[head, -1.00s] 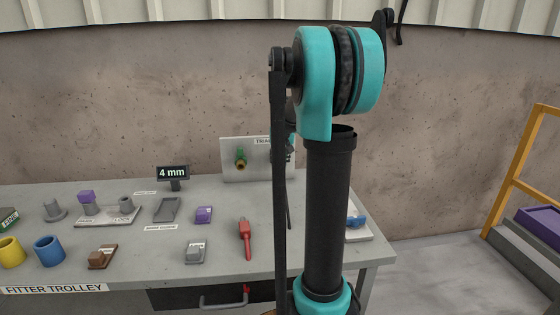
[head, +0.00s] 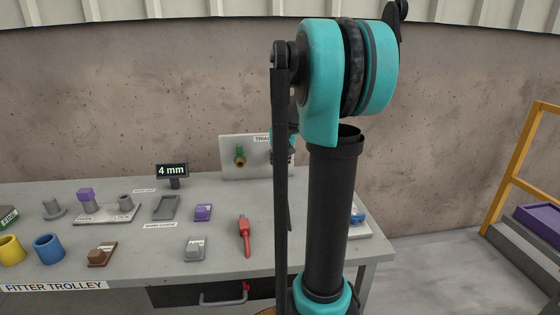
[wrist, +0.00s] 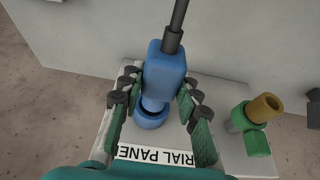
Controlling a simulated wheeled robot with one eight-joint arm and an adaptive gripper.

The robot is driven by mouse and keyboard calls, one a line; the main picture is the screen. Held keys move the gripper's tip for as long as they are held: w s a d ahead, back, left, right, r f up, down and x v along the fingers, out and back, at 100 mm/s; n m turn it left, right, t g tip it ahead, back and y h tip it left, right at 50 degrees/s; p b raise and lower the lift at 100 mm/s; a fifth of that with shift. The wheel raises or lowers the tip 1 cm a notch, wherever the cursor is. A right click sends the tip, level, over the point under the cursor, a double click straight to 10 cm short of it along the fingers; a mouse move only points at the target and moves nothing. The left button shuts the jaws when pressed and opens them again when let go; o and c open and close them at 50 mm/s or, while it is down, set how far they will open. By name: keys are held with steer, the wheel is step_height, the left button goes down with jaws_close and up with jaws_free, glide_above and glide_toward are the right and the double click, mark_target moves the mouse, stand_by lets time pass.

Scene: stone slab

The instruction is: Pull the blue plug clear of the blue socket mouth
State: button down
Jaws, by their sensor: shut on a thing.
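The blue plug (wrist: 166,72), with a dark cable from its top, is between the fingers of my gripper (wrist: 158,88) in the wrist view. My gripper is shut on its body. The blue socket (wrist: 152,118) is a round ring on the light panel (wrist: 232,95) just below the plug. The plug's narrower lower end overlaps the socket in this view; I cannot tell whether it is still inside the mouth. In the head view my arm hides the plug, the socket and most of the gripper; the panel (head: 232,168) shows at the back of the table.
A green fitting with a brass end (wrist: 250,128) sticks out beside the socket; it also shows in the head view (head: 240,156). A red-handled tool (head: 244,237), a small display (head: 172,171) and several blocks and cups stand on the grey table (head: 135,235).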

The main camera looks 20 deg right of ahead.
mark_target(281, 162)
steer(key=shift+s+a, duration=0.1)
steer(key=shift+s, duration=0.25)
steer(key=shift+s+a+r, duration=0.15)
steer(key=shift+s+r, duration=0.6)
steer(key=shift+s+a+r, duration=0.15)
steer(key=shift+s+r, duration=0.55)
steer(key=shift+r, duration=0.05)
